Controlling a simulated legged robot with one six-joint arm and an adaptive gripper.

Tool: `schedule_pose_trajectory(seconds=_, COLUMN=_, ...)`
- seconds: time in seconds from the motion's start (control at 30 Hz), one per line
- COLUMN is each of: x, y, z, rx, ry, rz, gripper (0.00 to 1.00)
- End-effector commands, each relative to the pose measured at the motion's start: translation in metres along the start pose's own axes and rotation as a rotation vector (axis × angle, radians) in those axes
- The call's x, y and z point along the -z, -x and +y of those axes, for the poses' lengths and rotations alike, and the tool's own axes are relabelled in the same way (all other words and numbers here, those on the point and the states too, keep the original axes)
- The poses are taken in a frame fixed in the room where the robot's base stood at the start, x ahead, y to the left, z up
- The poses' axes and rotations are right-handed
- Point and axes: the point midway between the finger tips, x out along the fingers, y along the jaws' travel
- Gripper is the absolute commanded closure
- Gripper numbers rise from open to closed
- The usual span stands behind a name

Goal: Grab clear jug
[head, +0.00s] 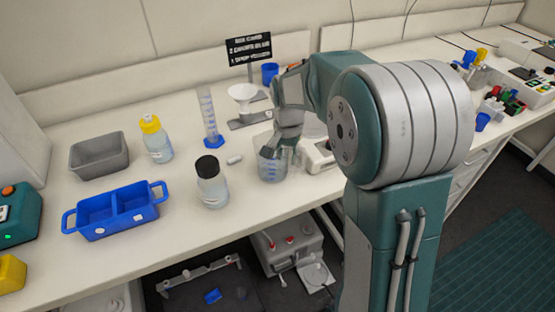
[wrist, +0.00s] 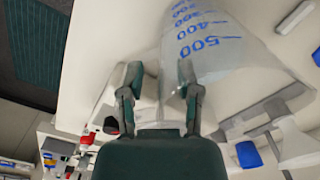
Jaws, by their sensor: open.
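The clear jug (head: 271,168) with blue markings stands upright on the white bench, at the middle of the head view. In the wrist view the jug (wrist: 208,45) is large, its blue volume numbers facing the camera. My gripper (head: 280,150) is at the jug in the head view and covers part of its upper side. In the wrist view my gripper (wrist: 160,72) is open, with the jug mostly ahead and to the right of its fingers. The right finger overlaps the jug's outline; I cannot tell whether it touches.
A black-capped bottle (head: 211,183) stands left of the jug, and a blue-based cylinder (head: 209,120) behind it. A funnel on a stand (head: 243,98) is behind the jug. A blue two-part tray (head: 117,210) and a grey bin (head: 99,156) are at left. The bench's front edge is close.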

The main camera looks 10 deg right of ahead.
Motion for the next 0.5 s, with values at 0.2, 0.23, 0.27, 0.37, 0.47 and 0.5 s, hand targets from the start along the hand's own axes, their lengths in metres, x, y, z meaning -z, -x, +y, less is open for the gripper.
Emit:
schedule_pose_trajectory(seconds=0.2, x=-0.0004, y=0.0002, z=-0.0008, rx=0.0, ry=0.001, rz=0.0, gripper=1.0)
schedule_pose_trajectory(seconds=0.23, x=-0.0004, y=0.0001, z=-0.0008, rx=0.0, ry=0.001, rz=0.0, gripper=1.0)
schedule_pose_trajectory(seconds=0.27, x=-0.0004, y=0.0001, z=-0.0008, rx=-0.001, ry=0.001, rz=0.0, gripper=1.0)
schedule_pose_trajectory(seconds=0.37, x=-0.0003, y=0.0005, z=-0.001, rx=0.0, ry=0.001, rz=0.001, gripper=1.0)
schedule_pose_trajectory(seconds=0.47, x=-0.0003, y=0.0004, z=-0.001, rx=0.0, ry=0.001, rz=0.001, gripper=1.0)
schedule_pose_trajectory(seconds=0.5, x=-0.0003, y=0.0006, z=-0.001, rx=0.0, ry=0.001, rz=0.001, gripper=1.0)
